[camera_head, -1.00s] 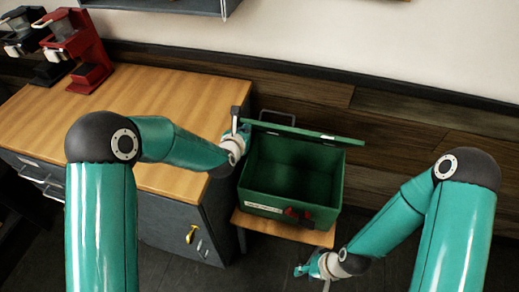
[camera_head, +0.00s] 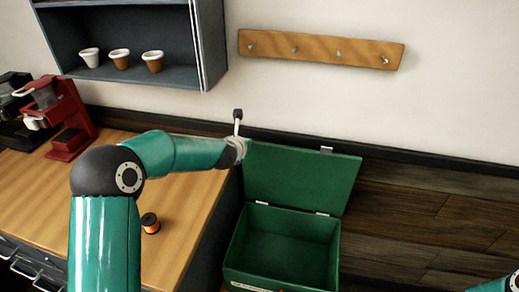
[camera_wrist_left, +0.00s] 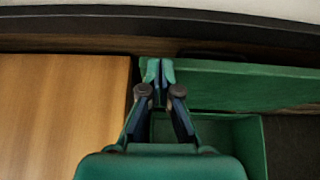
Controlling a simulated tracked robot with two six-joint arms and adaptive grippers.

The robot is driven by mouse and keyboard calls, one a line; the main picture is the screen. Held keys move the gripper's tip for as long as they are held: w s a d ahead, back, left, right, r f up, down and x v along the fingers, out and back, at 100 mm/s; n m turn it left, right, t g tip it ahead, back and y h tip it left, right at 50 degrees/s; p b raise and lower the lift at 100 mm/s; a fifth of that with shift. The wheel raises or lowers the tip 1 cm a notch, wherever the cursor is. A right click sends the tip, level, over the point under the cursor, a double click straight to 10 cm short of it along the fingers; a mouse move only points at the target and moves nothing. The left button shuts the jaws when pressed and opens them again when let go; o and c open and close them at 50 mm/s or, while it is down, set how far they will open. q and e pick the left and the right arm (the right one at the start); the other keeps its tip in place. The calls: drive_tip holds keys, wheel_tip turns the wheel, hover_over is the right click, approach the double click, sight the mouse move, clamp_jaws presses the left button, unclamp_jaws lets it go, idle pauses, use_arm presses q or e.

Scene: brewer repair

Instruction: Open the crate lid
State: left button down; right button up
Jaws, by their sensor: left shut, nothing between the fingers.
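The green crate (camera_head: 232,262) stands right of the wooden counter with its lid (camera_head: 300,178) raised. The lid stands up from the crate's back edge, its inner face toward me. The open crate interior looks empty in the head view. My left gripper (camera_head: 237,118) is shut and empty at the lid's upper left corner. In the left wrist view its fingertips (camera_wrist_left: 157,71) are together by the left end of the lid (camera_wrist_left: 240,85); I cannot tell whether they touch it. My right gripper is out of view; only a bit of my right arm shows at the bottom right.
The wooden counter (camera_head: 190,215) is left, with an orange-and-black spool (camera_head: 150,223) and a red brewer (camera_head: 69,125). A wall shelf (camera_head: 190,75) with cups hangs above. A peg rail (camera_head: 320,49) is on the wall. The floor right of the crate looks clear.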

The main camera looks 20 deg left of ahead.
use_arm(q)
drive_tip(key=shift+w+d, duration=0.5)
drive_tip(key=shift+w, duration=0.2)
drive_tip(key=shift+d, duration=0.15)
